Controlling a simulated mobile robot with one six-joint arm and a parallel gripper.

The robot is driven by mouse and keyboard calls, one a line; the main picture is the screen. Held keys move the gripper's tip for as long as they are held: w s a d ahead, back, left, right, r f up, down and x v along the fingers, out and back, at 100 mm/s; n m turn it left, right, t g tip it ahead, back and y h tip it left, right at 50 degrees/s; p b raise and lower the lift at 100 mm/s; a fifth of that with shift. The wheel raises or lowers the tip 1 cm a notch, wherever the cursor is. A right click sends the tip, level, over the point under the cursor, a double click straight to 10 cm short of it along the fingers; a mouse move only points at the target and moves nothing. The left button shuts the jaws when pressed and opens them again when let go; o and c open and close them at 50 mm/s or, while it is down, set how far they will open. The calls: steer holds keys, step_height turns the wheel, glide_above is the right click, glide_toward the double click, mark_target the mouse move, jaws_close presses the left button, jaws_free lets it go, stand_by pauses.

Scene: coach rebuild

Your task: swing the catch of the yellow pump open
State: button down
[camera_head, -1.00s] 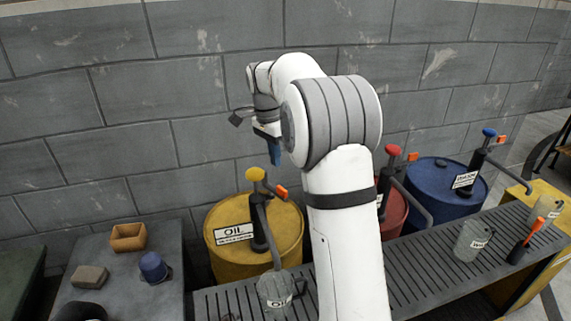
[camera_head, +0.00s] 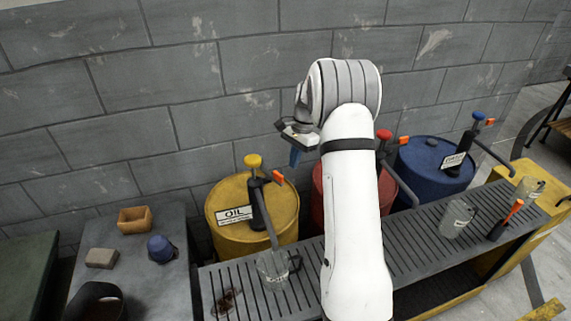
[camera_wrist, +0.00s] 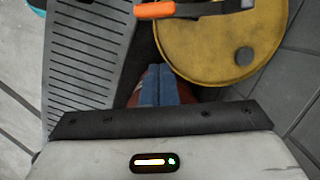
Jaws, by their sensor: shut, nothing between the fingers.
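The yellow pump (camera_head: 260,207) stands on the yellow oil drum (camera_head: 228,240), with a yellow knob (camera_head: 253,160) on top and its spout over the grating. Its orange catch (camera_head: 278,178) sticks out to the right near the top. In the wrist view the orange catch (camera_wrist: 153,10) lies at the top edge, in front of the drum lid (camera_wrist: 215,50). My gripper (camera_head: 294,158) is above and to the right of the catch in the head view, apart from it. Its blue fingers (camera_wrist: 160,85) are together and empty, over the gap beside the yellow drum.
A red drum (camera_head: 322,195) behind my arm and a blue drum (camera_head: 432,178) have similar pumps. A clear jug (camera_head: 272,272) stands under the yellow pump's spout on the grating (camera_head: 405,235). The block wall is close behind. A grey bench (camera_head: 130,265) holds small items.

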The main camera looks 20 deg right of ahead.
steer(key=a, duration=0.1)
steer(key=s+a, duration=0.1)
steer(key=a+p, duration=0.1)
steer(key=shift+s+a+f, duration=0.25)
steer(key=shift+s+a, duration=0.1)
